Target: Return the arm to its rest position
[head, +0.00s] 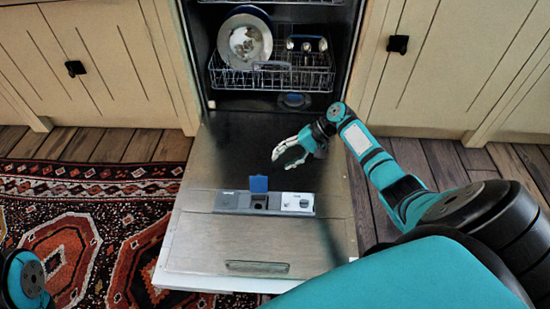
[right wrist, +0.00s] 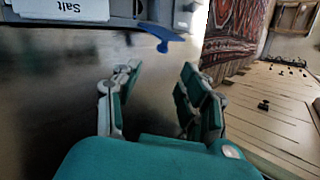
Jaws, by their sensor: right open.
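My right gripper (head: 283,157) hangs above the open dishwasher door (head: 210,240) in the head view, its arm coming in from the right. In the right wrist view its two fingers (right wrist: 158,92) are spread apart with nothing between them. At the lower left of the head view a teal and black part of my left arm (head: 25,280) shows; its gripper is outside the picture.
The door is folded down, with a dispenser panel (head: 230,202) and a raised blue lid (head: 259,184). The lower rack (head: 300,80) holds plates (head: 244,42). Cream cabinets (head: 110,60) flank it. A patterned rug (head: 70,250) lies left.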

